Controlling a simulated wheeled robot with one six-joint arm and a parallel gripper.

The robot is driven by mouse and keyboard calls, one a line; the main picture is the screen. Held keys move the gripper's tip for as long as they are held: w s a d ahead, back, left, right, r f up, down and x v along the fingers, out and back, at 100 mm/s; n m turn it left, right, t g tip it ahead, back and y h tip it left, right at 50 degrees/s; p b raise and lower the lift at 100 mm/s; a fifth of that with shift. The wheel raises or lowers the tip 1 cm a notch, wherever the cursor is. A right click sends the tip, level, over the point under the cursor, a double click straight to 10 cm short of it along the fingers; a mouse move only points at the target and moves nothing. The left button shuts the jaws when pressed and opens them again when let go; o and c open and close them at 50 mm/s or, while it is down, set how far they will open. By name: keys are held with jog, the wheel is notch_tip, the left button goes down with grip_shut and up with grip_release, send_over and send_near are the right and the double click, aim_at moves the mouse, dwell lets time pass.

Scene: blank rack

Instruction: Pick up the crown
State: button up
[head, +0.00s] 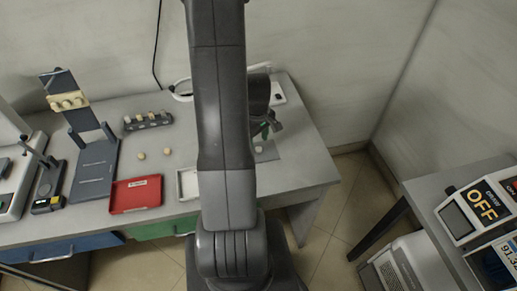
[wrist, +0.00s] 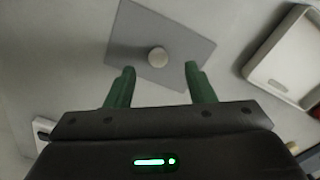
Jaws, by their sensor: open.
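A small round pale crown (wrist: 158,57) sits on a grey square plate (wrist: 190,30) in the wrist view. It shows small on the plate at the right end of the bench in the head view (head: 258,149). My gripper (wrist: 160,70) is open, with its two green fingers apart and nothing between them. The crown appears just beyond the fingertips, roughly centred between them. The height gap is hard to tell. In the head view my gripper (head: 266,130) is partly hidden behind my arm.
A white tray (wrist: 250,72) lies right of the plate in the wrist view. A red tray (head: 136,194), two loose pale pieces (head: 141,156), a dark rack of pale pieces (head: 148,121) and an upright stand (head: 62,90) are farther left on the bench. A wall is behind.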

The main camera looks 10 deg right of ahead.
aim_at(258, 148)
jog(key=shift+d+f, duration=0.1)
jog(key=shift+f, duration=1.65)
grip_shut()
